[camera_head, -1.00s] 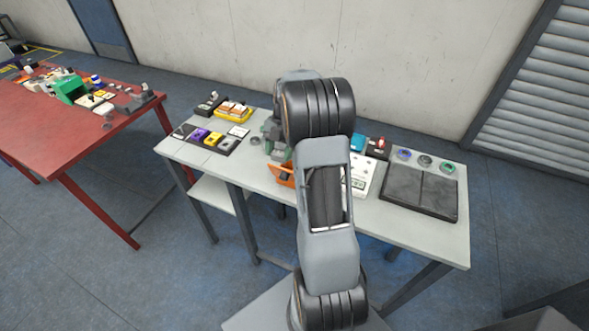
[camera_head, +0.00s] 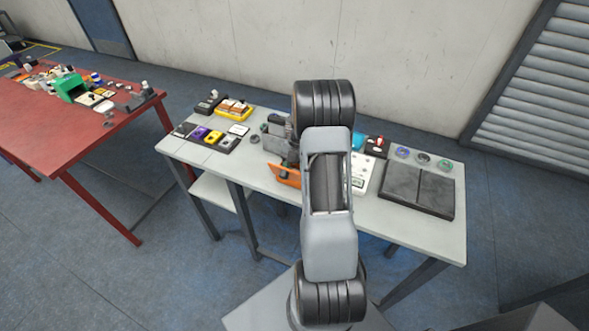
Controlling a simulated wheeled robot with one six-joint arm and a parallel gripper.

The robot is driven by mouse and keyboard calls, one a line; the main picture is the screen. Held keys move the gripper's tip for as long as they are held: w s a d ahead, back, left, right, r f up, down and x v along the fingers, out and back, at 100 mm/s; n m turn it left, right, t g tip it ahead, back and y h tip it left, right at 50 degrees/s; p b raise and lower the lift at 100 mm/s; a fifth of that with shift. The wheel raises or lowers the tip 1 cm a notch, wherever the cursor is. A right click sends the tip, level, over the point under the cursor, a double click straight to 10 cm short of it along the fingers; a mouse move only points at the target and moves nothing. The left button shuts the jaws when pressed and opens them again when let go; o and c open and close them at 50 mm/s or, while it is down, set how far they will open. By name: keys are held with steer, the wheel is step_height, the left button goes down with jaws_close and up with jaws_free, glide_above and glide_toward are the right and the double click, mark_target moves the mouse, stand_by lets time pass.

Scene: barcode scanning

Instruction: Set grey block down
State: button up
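My gripper is mostly hidden behind my own arm; only dark grey parts near the arm's left side show, above the middle of the light grey table (camera_head: 400,231). Its fingers cannot be made out, nor whether a grey block is between them. A small light grey block (camera_head: 228,141) lies at the right end of a dark tray (camera_head: 213,147) on the left of the table, beside a yellow block (camera_head: 214,137) and a purple block (camera_head: 199,132). I cannot tell whether this is the task's grey block.
An orange object (camera_head: 284,175) stands at the table's front edge, partly hidden by my arm. A dark two-part pad (camera_head: 418,190) lies at the right, with several coloured rings behind it. A yellow bin (camera_head: 233,112) stands back left. A red table (camera_head: 75,145) is further left.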

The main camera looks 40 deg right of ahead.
steer(key=shift+f, duration=0.15)
steer(key=o, duration=0.7)
steer(key=shift+o, duration=0.2)
